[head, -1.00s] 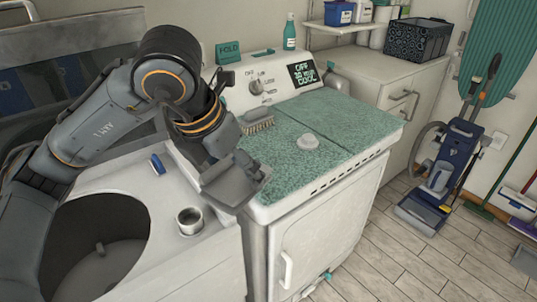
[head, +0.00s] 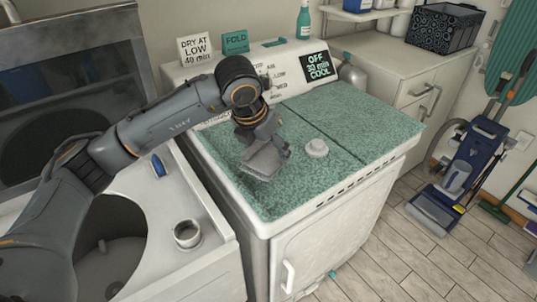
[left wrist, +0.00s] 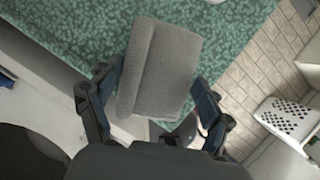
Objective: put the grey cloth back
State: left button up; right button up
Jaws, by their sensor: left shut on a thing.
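The grey cloth (head: 262,163) is a folded, thick piece held in my left gripper (head: 267,148). It hangs over the front-left part of the speckled green top of the dryer (head: 350,110). In the left wrist view the cloth (left wrist: 165,68) lies between the two fingers of the left gripper (left wrist: 152,95), with the green top behind it. I cannot tell whether the cloth touches the top. My right gripper is not in view.
A white round knob-like piece (head: 316,148) sits on the green top, right of the cloth. A cup (head: 187,235) stands on the washer's edge at left, near a blue brush (head: 158,165). The right part of the green top is clear.

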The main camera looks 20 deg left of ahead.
aim_at(268, 160)
pick_arm(q)
jog(key=shift+w+f, duration=0.7)
jog(key=shift+f, duration=0.2)
notch_tip(268, 160, down, 3)
jog(key=shift+w+f+p, duration=0.1)
jog(key=shift+w+p, duration=0.05)
jog(key=shift+p, duration=0.95)
jog(key=shift+f, duration=0.15)
jog(key=o, duration=1.1)
jog(key=shift+c, duration=0.2)
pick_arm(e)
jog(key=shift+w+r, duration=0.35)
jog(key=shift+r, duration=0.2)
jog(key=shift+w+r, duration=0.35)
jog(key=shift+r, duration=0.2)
